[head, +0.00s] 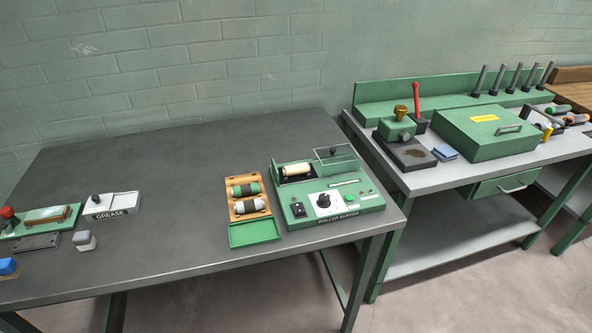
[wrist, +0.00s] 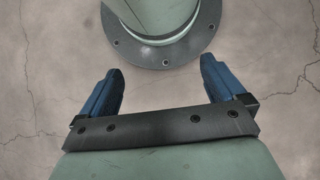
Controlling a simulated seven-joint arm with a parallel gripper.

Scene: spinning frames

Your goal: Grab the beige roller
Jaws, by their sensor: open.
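The beige roller (head: 296,170) lies in the back part of the green roller buffer machine (head: 345,205), toward the right of the near table. A clear guard (head: 336,155) stands at the back right of the machine, beside the roller. My gripper (wrist: 162,88) shows only in the wrist view. Its two blue fingers are wide apart with nothing between them. It is over bare floor next to a round bolted base, away from the roller. The roller does not show in the wrist view.
A wooden tray (head: 233,197) with a green-banded and a white-grey roller sits left of the machine, with a green tray (head: 254,233) in front. A grease box (head: 112,207) stands farther left. The table (head: 170,200) between is clear. A second bench (head: 410,180) stands right.

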